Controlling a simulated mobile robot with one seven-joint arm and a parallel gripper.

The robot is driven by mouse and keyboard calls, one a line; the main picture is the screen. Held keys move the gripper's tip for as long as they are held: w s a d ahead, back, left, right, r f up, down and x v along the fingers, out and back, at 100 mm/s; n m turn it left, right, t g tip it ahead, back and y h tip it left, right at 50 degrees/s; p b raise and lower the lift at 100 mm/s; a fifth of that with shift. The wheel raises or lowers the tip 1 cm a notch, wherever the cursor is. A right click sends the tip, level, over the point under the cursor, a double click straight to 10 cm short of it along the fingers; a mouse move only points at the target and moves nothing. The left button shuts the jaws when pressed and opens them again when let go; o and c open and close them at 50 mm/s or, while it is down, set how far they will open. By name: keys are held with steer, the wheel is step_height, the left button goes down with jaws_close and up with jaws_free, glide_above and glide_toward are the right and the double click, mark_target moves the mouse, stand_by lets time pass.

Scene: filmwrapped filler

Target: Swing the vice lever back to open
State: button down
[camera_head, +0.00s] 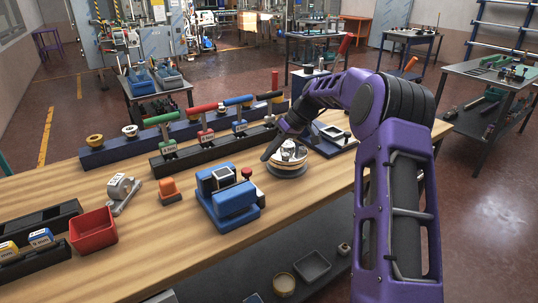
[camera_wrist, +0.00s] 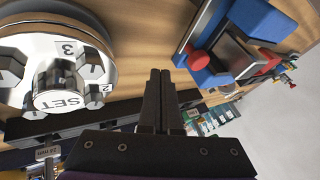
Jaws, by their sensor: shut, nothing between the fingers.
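The vice is most likely the blue block device (camera_head: 233,212) at the middle of the wooden bench. A red ball knob (camera_head: 247,172) stands at its far right corner. The blue device also shows at the upper right of the wrist view (camera_wrist: 232,22), with a red knob (camera_wrist: 198,60) on its near side; the lever's shaft is hard to make out. My gripper (camera_head: 266,156) is beyond the device, between it and a round metal fixture. In the wrist view its fingers (camera_wrist: 160,76) are together and empty, apart from the red knob.
The round silver fixture (camera_head: 288,152) with hex studs and a SET hub stands close to my gripper; it fills the wrist view's upper left (camera_wrist: 62,70). A rack of colored-handled tools (camera_head: 215,140) runs behind.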

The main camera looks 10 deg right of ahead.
steer(key=w+v, duration=0.1)
steer(key=v, duration=0.8)
steer(key=shift+s+d+r+p, duration=0.2)
steer(key=shift+s+r+p, duration=0.15)
steer(key=shift+s, duration=0.05)
